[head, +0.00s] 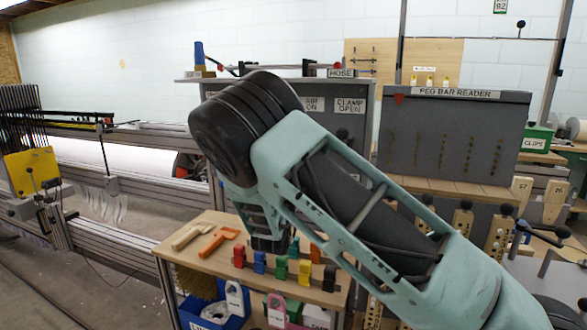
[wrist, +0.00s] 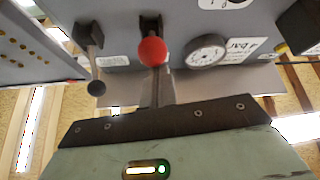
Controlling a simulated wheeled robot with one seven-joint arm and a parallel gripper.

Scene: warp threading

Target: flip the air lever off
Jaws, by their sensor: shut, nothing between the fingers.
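In the wrist view, a lever with a red ball (wrist: 152,52) sits on a dark bracket at the top middle. It appears to be the air lever. A second lever with a black ball (wrist: 96,88) stands to its left. My gripper (wrist: 158,76) is shut and empty, its narrow fingers pointing at the red ball. The tips are at or very near the ball; I cannot tell whether they touch.
A round gauge (wrist: 207,51) is just right of the red ball. The peg bar reader (head: 450,137) stands right of the panel. A wooden bench (head: 200,258) below holds an orange tool (head: 218,242) and several coloured blocks.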

